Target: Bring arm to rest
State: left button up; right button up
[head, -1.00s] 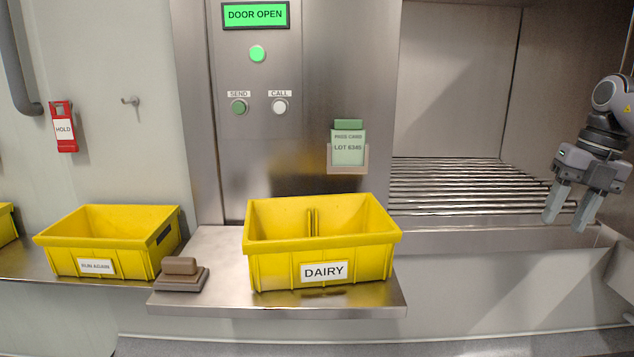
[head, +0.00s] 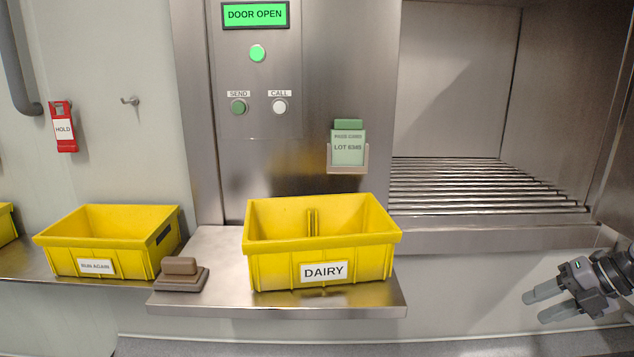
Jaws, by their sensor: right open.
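My right gripper (head: 535,307) is at the lower right of the head view, in front of the wall below the tunnel opening. Its two grey fingers point left and are apart, with nothing between them. It touches nothing that I can see. My left gripper is not in view.
A yellow DAIRY crate (head: 373,259) stands on the steel shelf (head: 280,304), beside a brown block on a base (head: 181,274). Another yellow crate (head: 108,222) stands further left. The roller tunnel (head: 470,185) is open and empty. A green card (head: 348,148) sits in a holder.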

jog(key=s+a+f+m+t+y, duration=0.2)
jog(key=s+a+f+m+t, duration=0.4)
jog(key=a+f, duration=0.45)
jog(key=s+d+f+m+h, duration=0.1)
jog(key=s+f+m+h, duration=0.3)
jog(key=s, duration=0.3)
jog(key=s+d+f+m+g+h, duration=0.1)
jog(key=s+d+f+m, duration=0.1)
jog(key=s+f+m, duration=0.3)
jog(key=s+d+f+m+h, duration=0.1)
jog(key=s+f+m+h, duration=0.15)
jog(key=s+m, duration=0.4)
jog(key=s+a+f+m+t, duration=0.1)
jog(key=s+a+f+m, duration=0.15)
jog(key=a+m, duration=0.9)
jog(key=a+r+n+p, duration=0.4)
jog(key=shift+s+a+r+n, duration=0.15)
jog(key=shift+a+r+n, duration=0.15)
jog(key=shift+n, duration=0.1)
jog(key=shift+d, duration=0.15)
